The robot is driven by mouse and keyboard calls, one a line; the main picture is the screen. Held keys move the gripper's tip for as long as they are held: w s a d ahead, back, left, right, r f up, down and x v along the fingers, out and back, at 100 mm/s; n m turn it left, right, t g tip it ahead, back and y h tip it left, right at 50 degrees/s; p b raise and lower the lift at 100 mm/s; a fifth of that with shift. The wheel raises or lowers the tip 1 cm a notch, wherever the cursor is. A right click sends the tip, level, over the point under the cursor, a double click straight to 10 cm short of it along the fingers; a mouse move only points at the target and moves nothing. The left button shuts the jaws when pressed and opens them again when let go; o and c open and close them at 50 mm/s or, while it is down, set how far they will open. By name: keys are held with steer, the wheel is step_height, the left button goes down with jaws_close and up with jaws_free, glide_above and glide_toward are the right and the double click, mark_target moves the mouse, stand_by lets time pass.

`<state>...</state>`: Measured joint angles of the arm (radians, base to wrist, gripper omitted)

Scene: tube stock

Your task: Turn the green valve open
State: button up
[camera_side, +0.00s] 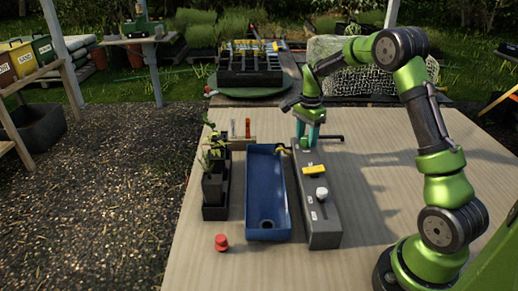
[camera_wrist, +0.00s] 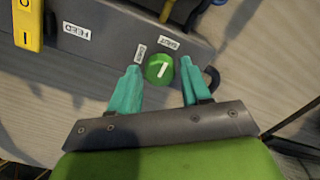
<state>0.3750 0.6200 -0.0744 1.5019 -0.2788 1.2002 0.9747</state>
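The green valve (camera_wrist: 159,68) is a round knob with a white line on its face, on a grey box (camera_wrist: 100,22). Two small white labels sit beside the knob; their text is hard to read. My gripper (camera_wrist: 160,65) has its teal fingers apart, one on each side of the knob, with visible gaps. In the side view my gripper (camera_side: 308,132) points down over the far end of the grey box (camera_side: 324,232). The valve is hidden there behind the fingers.
A yellow handle (camera_side: 314,170) and a white knob (camera_side: 321,193) are on the same box. A blue trough (camera_side: 267,231) and dark pots with plants (camera_side: 215,190) stand to its left. A red knob-like piece (camera_side: 221,242) is at the front. The table right of the box is mostly clear.

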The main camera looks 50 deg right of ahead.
steer(key=c, duration=0.7)
steer(key=n, duration=0.4)
steer(key=shift+n, duration=0.4)
steer(key=n, duration=0.4)
steer(key=shift+n, duration=0.3)
steer(key=n, duration=0.4)
steer(key=shift+w+n, duration=0.1)
steer(key=shift+n, duration=2.1)
steer(key=shift+r, duration=0.1)
